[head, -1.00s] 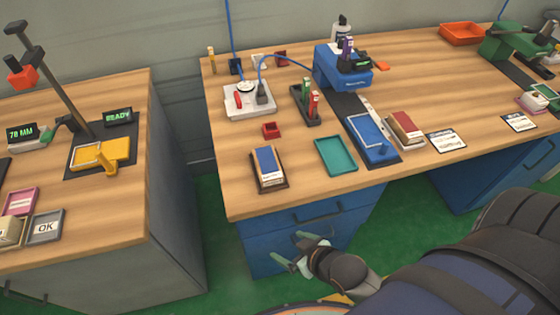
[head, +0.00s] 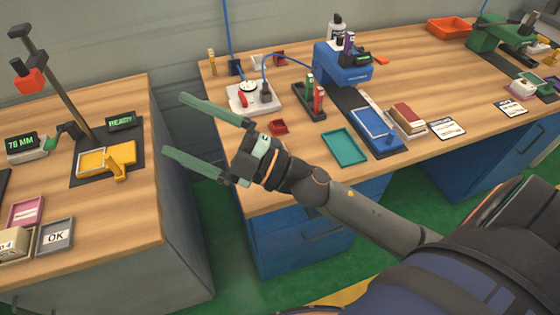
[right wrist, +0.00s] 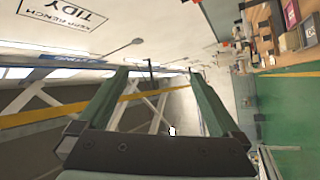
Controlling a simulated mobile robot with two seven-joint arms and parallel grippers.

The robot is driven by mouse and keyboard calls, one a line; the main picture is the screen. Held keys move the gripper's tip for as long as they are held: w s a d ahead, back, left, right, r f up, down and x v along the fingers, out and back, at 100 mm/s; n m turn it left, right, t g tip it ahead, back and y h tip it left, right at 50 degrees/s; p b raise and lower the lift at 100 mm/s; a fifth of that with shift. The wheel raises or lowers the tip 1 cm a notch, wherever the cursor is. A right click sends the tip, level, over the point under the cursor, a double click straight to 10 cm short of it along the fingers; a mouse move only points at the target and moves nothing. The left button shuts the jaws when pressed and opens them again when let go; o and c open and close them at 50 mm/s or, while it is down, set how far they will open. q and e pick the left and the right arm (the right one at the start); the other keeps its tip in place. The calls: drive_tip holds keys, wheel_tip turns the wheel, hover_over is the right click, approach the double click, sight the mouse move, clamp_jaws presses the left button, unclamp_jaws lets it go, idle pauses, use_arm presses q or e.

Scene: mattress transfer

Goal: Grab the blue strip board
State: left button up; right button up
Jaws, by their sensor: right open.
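My right gripper (head: 174,124) is raised over the front left corner of the right bench, its green fingers spread wide and pointing left. In the right wrist view its fingers (right wrist: 157,80) stand apart with nothing between them. The blue-topped board in its dark holder at the bench's front left, seen in the earlier head view, is now hidden behind my right gripper and wrist. My left gripper is not in view.
The left bench (head: 110,225) holds a yellow fixture (head: 105,160). A gap separates the benches.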

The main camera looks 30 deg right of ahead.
drive_tip(key=s+a+f+n+g+y, duration=0.1)
drive_tip(key=s+a+f+n+g, duration=0.5)
drive_tip(key=n+g, duration=0.75)
drive_tip(key=w+d+f+n+h, duration=0.1)
drive_tip(key=d+f+n+h, duration=0.2)
drive_tip(key=d+f+h, duration=0.35)
drive_tip(key=w+d+f+m+t+h, duration=0.1)
drive_tip(key=w+d+m+h, duration=0.15)
drive_tip(key=d+h, duration=0.45)
drive_tip(key=w+d+m+t+h, duration=0.1)
drive_tip(key=w+d+h, duration=0.2)
drive_tip(key=d, duration=0.8)
drive_tip(key=shift+g, duration=0.35)
drive_tip(key=x, duration=0.4)
drive_tip(key=d+x, duration=0.1)
drive_tip(key=x, duration=0.1)
drive_tip(key=shift+s+f, duration=0.1)
drive_tip(key=shift+f, duration=0.1)
drive_tip(key=shift+x, duration=3.1)
drive_tip(key=shift+r, duration=0.1)
drive_tip(key=shift+c, duration=0.2)
